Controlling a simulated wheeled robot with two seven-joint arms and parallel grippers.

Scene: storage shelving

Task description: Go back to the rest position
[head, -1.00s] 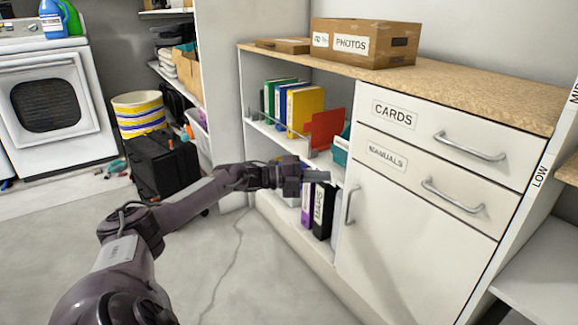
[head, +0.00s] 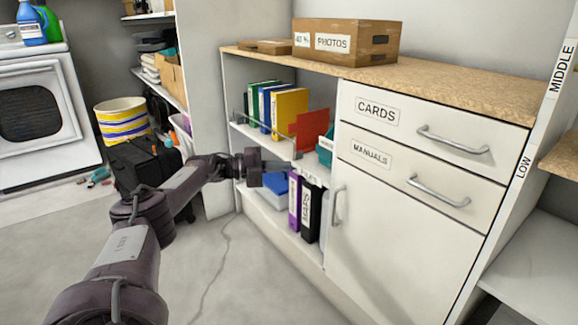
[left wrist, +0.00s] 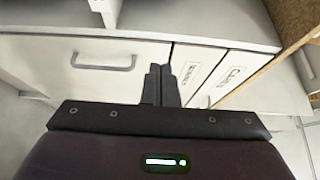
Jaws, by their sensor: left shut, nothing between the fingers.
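My left gripper (head: 282,166) reaches in from the left in the head view, in front of the open lower shelves of the white cabinet (head: 390,235). Its fingers are shut and empty. In the left wrist view the closed fingers (left wrist: 160,84) point toward the cabinet front, with a handle (left wrist: 103,62) to their left and the drawer labels to their right. My right gripper does not show in either view.
The cabinet holds binders (head: 290,108) and a red divider (head: 312,130). A PHOTOS box (head: 375,42) stands on top. A black case (head: 140,160), a striped bin (head: 122,120) and a white dryer (head: 45,105) are at left. The floor (head: 245,285) in front is clear.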

